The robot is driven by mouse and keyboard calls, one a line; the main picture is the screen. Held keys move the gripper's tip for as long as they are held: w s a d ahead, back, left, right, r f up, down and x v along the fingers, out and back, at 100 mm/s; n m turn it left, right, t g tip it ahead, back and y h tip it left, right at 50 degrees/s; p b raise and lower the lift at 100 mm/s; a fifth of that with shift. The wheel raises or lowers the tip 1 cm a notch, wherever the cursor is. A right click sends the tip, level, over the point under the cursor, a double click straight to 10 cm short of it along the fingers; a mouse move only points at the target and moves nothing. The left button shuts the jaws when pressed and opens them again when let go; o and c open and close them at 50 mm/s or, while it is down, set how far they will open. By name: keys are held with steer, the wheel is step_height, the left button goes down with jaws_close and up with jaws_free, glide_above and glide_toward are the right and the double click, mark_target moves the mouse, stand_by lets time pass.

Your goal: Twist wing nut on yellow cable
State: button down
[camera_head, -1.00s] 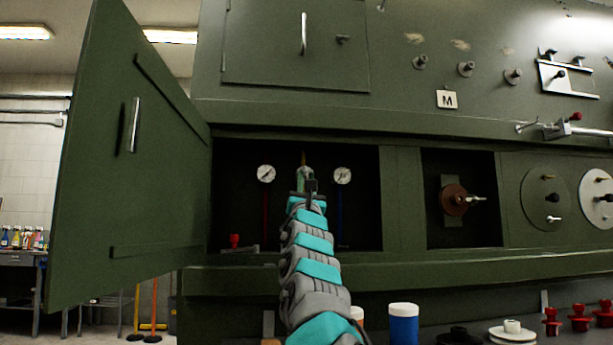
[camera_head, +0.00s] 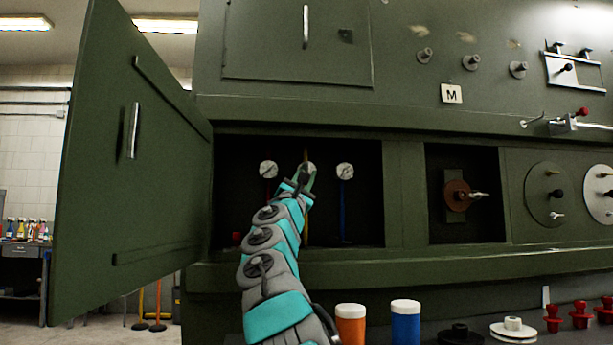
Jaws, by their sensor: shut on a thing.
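The yellow cable (camera_head: 307,228) runs vertically inside the dark open bay, between a red and a blue cable. A small yellow piece also shows above my gripper. My gripper (camera_head: 308,172) is at the middle fitting at the top of the yellow cable, in front of a round pale gauge-like face. It is shut there at the wing nut's place. The wing nut itself is hidden by the jaws and too small to make out.
The open green door (camera_head: 130,150) stands left of the bay. The red cable (camera_head: 267,190) and blue cable (camera_head: 344,212) flank it, each under a round gauge. Orange (camera_head: 351,328) and blue (camera_head: 405,325) containers stand in front, below the ledge.

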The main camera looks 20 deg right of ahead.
steer(key=shift+r, duration=0.1)
stand_by(0.3)
steer(key=c, duration=0.8)
jaws_free()
steer(key=b+v, duration=0.4)
steer(key=v, duration=0.4)
